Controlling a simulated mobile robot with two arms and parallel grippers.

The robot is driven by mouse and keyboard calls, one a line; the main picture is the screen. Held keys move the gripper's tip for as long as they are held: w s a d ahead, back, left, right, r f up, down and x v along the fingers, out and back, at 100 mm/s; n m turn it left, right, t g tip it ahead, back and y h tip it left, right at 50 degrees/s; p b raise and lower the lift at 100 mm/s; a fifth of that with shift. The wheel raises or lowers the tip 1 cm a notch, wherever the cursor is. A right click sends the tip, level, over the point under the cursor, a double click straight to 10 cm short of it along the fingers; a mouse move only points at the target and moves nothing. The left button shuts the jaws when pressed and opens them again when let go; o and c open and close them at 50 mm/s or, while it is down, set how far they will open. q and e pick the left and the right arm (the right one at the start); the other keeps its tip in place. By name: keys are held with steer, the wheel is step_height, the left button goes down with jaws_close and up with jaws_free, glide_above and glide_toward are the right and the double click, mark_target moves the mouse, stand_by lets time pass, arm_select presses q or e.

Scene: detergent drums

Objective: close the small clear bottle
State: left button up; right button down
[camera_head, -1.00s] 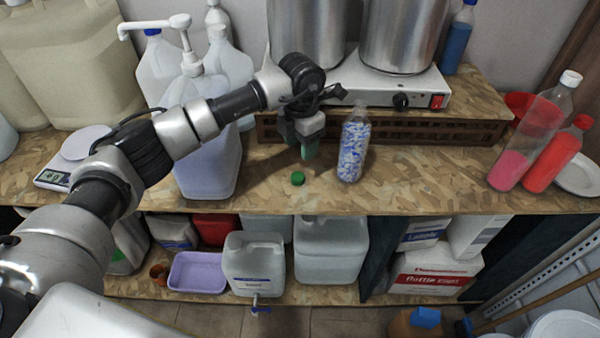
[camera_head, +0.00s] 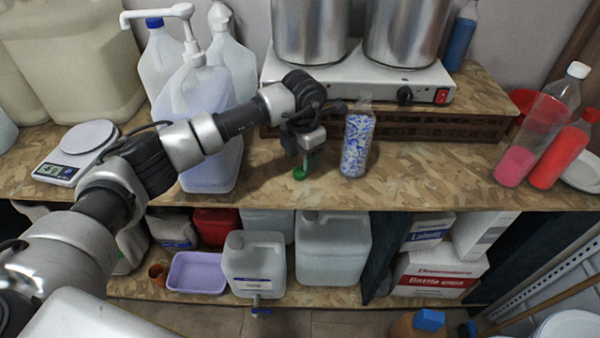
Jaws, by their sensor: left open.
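The small clear bottle (camera_head: 356,146) stands upright on the wooden shelf, filled with blue and white bits. Its top (camera_head: 364,103) shows no cap. A green cap (camera_head: 299,174) lies on the shelf to the left of the bottle. My left gripper (camera_head: 303,163) points down right over the green cap, its fingers at the cap. The gripper is open, and whether it touches the cap cannot be told. My right gripper does not show.
A two-burner hotplate (camera_head: 340,80) with steel pots stands behind the bottle. A pump jug (camera_head: 212,170) stands to the left, near my arm. A scale (camera_head: 75,153) is farther left. Red and pink containers (camera_head: 555,157) stand at the right. The shelf right of the bottle is clear.

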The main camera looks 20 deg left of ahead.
mark_target(301, 172)
arm_select(q)
step_height(301, 172, down, 5)
steer(key=b, duration=0.2)
steer(key=shift+w+a+f+b, duration=0.15)
steer(key=shift+b, duration=0.25)
steer(key=c, duration=0.8)
steer(key=shift+o, duration=0.2)
